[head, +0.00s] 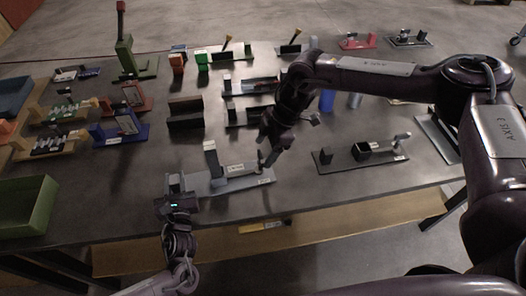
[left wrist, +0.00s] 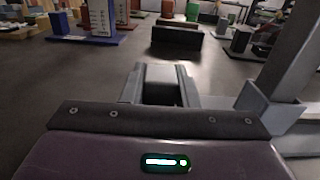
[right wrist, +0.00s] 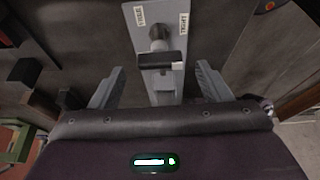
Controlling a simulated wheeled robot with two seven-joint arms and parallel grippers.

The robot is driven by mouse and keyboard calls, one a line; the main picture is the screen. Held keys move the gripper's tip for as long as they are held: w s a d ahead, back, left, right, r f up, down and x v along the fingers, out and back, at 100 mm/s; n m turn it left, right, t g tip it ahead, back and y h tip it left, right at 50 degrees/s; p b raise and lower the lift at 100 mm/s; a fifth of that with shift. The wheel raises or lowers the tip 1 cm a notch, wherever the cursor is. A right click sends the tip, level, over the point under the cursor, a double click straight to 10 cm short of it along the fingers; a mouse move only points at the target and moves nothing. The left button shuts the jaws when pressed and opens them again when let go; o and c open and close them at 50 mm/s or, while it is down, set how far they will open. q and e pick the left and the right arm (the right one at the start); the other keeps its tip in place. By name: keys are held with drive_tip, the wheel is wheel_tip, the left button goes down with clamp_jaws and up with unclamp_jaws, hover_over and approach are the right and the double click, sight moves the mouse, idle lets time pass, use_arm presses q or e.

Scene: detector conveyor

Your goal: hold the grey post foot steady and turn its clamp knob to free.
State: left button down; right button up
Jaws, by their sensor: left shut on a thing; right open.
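The grey post foot (head: 240,183) lies flat near the table's front edge, with an upright grey post (head: 211,158) at its left part. The post also shows large in the left wrist view (left wrist: 290,55). My left gripper (head: 178,184) is shut on the foot's left end; the grip itself is partly hidden. The clamp knob (right wrist: 160,60), with a dark crossbar, stands on the foot's right part between two white labels, one reading TIGHT (right wrist: 184,23). My right gripper (right wrist: 158,88) is open, its fingers on either side of the knob and apart from it.
A dark fixture with a black box (head: 362,151) stands to the right. Black blocks (head: 185,112) and a blue fixture (head: 120,128) stand behind on the left. A green bin (head: 28,205) is at the far left. The table between the foot and the dark fixture is clear.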

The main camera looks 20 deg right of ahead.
drive_tip(key=shift+x, duration=1.1)
drive_tip(key=c, duration=1)
drive_tip(key=n+g, duration=0.1)
drive_tip(key=n, duration=0.3)
drive_tip(key=shift+w+n+g+h, duration=0.15)
drive_tip(key=shift+n+g+h, duration=0.15)
drive_tip(key=shift+g, duration=0.1)
drive_tip(key=shift+n+g+h, duration=0.4)
drive_tip(key=shift+n+g, duration=0.2)
drive_tip(key=shift+n, duration=1.4)
